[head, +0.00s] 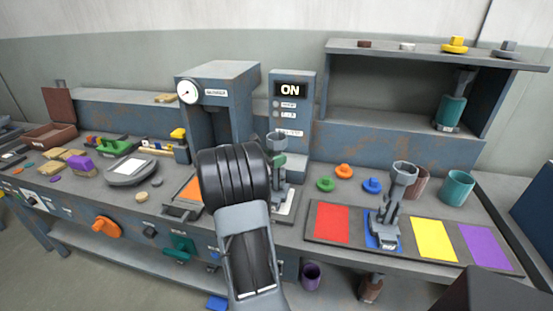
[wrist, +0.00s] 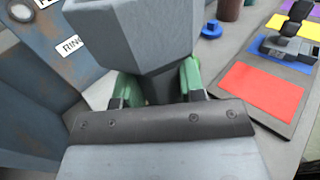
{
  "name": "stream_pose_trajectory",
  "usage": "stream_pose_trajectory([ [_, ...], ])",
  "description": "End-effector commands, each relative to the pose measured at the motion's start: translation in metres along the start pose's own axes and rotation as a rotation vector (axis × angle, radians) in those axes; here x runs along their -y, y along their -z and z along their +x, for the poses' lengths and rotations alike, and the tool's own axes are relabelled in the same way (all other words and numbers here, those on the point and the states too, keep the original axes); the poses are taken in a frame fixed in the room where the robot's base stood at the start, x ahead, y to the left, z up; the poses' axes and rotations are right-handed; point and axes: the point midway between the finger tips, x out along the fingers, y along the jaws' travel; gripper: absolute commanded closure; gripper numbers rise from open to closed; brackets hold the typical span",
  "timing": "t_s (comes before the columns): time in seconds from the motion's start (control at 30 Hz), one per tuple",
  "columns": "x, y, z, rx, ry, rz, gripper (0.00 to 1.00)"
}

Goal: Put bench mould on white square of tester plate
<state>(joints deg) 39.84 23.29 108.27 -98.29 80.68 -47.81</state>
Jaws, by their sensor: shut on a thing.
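My gripper (head: 279,160) is shut on a grey mould with a flared cup top (head: 277,137). In the wrist view, the gripper's green-padded fingers (wrist: 158,88) stand either side of the grey mould (wrist: 135,35). A white square (head: 287,207) lies at the foot of the grey box with the ON display (head: 291,90). The mould is over or just behind this square; my arm hides part of both, and I cannot tell whether they touch. A pale patch (wrist: 100,92) shows left of the mould in the wrist view.
A similar grey mould (head: 403,177) stands on the blue square of a colour board (head: 318,237), right of my gripper. Green, orange and blue knobs (head: 372,186) lie behind the board. A gauge press (head: 215,75) stands behind left. A teal cup (head: 457,187) stands right.

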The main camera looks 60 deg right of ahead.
Motion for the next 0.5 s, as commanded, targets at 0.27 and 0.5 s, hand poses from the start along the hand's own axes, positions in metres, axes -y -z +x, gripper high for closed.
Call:
stream_pose_trajectory([
  [0.27, 0.0001, 0.0008, 0.0001, 0.003, 0.000, 0.002, 1.00],
  [0.5, 0.0003, 0.0050, 0.0001, 0.001, 0.000, 0.000, 0.56],
])
